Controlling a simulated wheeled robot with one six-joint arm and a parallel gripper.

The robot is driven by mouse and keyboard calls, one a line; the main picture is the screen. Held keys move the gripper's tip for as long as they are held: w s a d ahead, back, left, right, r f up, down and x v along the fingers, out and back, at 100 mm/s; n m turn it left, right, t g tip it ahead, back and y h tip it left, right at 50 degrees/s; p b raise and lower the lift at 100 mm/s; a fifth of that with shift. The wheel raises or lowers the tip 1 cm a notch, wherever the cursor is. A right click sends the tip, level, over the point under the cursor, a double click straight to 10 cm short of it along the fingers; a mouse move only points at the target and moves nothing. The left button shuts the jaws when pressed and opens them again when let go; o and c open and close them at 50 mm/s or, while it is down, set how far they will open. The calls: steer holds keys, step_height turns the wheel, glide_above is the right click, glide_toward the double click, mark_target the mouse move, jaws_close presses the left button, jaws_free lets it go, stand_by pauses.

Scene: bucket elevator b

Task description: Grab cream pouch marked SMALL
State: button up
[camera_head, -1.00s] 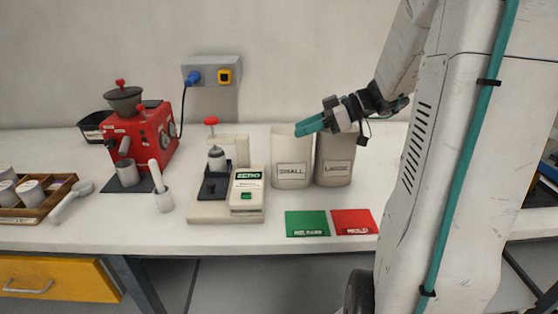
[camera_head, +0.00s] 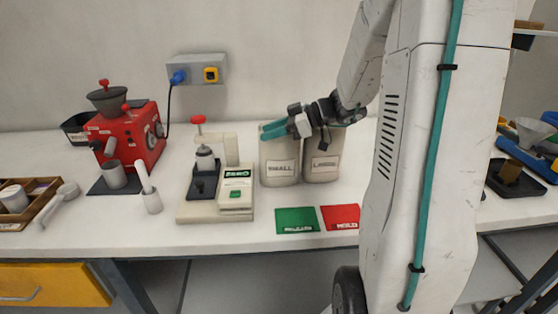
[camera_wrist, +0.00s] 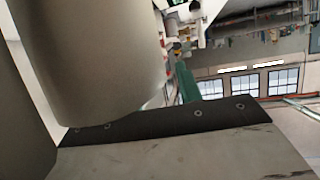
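The cream pouch marked SMALL (camera_head: 281,168) stands upright on the white bench, its label facing the head camera. A greyer pouch marked LARGE (camera_head: 322,165) stands close against its right side. My gripper (camera_head: 273,130) is at the top of the SMALL pouch, its teal fingers pointing left across the upper rim. I cannot tell whether the fingers touch the pouch or how far apart they are. In the wrist view a big beige rounded surface (camera_wrist: 95,55) fills the upper left, probably a pouch, with a teal part (camera_wrist: 187,82) beside it.
A green card (camera_head: 297,220) and a red card (camera_head: 341,217) lie in front of the pouches. A scale with a press (camera_head: 215,197) stands just left, and a red grinder (camera_head: 130,138) further left. A socket box (camera_head: 197,70) is on the wall behind.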

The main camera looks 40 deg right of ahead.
jaws_close()
